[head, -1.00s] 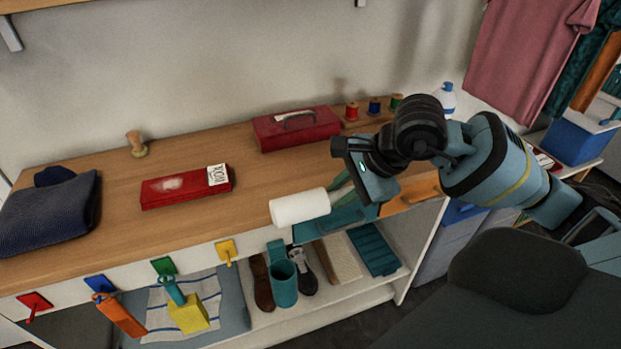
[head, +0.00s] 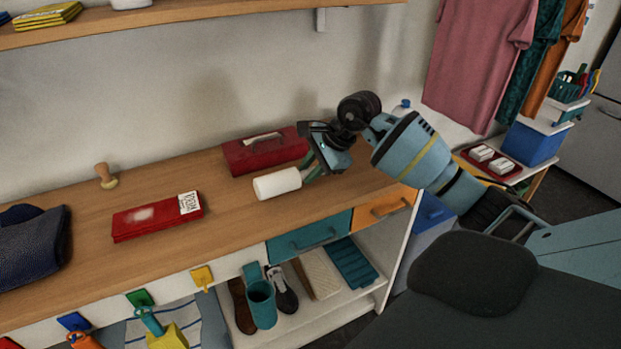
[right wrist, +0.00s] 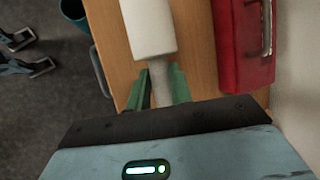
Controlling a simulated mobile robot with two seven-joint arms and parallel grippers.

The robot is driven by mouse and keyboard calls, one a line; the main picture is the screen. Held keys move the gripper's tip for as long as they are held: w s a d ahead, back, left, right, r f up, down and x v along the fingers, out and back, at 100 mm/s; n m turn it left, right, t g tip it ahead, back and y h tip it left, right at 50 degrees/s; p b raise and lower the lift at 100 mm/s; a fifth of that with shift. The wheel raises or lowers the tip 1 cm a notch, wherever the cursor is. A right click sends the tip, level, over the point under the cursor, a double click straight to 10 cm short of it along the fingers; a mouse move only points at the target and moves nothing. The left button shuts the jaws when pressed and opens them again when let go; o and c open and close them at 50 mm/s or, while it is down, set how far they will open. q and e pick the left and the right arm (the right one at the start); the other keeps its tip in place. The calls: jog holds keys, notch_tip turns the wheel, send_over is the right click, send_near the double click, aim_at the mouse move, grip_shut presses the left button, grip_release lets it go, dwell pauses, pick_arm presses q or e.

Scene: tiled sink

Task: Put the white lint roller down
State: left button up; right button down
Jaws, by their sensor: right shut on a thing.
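The white lint roller (head: 277,183) is over the wooden counter near the red metal box, its white cylinder pointing left in the head view. My right gripper (head: 312,171) is shut on its handle. In the right wrist view the white cylinder (right wrist: 149,27) extends away from the green fingers (right wrist: 162,88), with the pale grey handle between them. The counter lies below the roller; I cannot tell whether the roller touches it. My left gripper is not in view.
The red box (head: 264,151) stands just behind the roller. A flat red packet (head: 157,217) and a wooden stamp (head: 105,176) lie further left on the counter (head: 215,213). Teal and orange drawers (head: 311,237) are under the front edge. Bare counter lies between packet and roller.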

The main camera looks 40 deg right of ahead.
jog(key=shift+w+d+f, duration=0.15)
jog(key=shift+w+d, duration=0.05)
jog(key=shift+w, duration=0.1)
notch_tip(320, 180, down, 3)
jog(key=shift+f+p, duration=0.15)
jog(key=shift+p, duration=0.15)
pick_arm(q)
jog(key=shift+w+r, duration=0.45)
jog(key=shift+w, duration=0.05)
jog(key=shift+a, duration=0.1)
pick_arm(e)
jog(key=shift+f, duration=0.15)
jog(key=c, duration=1.3)
grip_release()
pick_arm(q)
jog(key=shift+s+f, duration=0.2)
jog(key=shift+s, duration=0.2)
pick_arm(e)
jog(key=shift+o, duration=0.2)
